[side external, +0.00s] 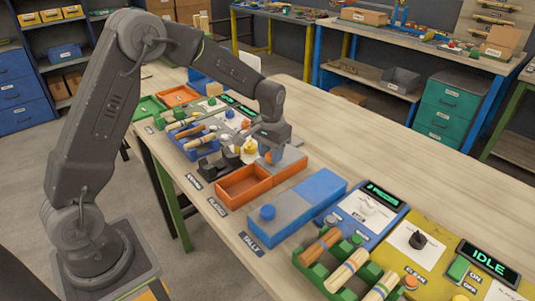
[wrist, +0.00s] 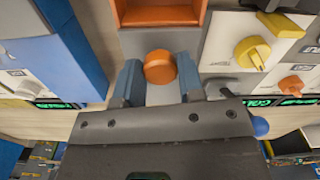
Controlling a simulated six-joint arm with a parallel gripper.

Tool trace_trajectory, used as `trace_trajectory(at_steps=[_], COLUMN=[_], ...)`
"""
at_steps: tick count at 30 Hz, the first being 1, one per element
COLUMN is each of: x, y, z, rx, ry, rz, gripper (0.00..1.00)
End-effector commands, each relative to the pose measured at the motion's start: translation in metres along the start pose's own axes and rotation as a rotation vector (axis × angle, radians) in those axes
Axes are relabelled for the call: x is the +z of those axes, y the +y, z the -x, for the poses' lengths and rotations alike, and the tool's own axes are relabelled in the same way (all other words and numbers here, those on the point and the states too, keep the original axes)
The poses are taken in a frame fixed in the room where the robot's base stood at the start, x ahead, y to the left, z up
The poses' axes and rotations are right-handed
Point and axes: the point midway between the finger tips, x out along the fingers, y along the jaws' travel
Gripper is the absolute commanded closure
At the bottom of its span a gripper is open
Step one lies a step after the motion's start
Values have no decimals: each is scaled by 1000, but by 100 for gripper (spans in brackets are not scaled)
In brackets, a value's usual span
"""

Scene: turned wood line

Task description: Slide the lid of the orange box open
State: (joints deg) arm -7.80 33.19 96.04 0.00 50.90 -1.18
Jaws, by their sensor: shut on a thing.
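The orange box (side external: 233,201) stands on the bench, and its near-left compartment is uncovered, showing an empty orange inside. Its grey lid (side external: 291,157) lies over the far-right part of the box. In the wrist view the lid (wrist: 137,43) borders the open orange compartment (wrist: 160,15) at the top. My gripper (side external: 269,150) is over the lid. In the wrist view my gripper (wrist: 159,72) has its two fingers on either side of the round orange knob (wrist: 160,66) and is shut on it.
A blue box (side external: 322,187) with a grey lid and blue knob stands in front of the orange box.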

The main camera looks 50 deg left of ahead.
Motion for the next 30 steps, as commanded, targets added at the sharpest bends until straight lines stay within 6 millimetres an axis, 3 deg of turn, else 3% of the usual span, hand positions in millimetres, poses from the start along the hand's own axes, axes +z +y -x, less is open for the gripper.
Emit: trace_trajectory(at_steps=[2,3,10,20,26,30], x=[-2,-2,-1,0,-1,-1], y=[0,0,0,0,0,0], z=[2,2,1,5,36,69], rx=[0,0,0,0,0,0], ry=[8,8,5,4,8,10], rz=[1,1,0,0,0,0], gripper=[100,62,40,39,39,39])
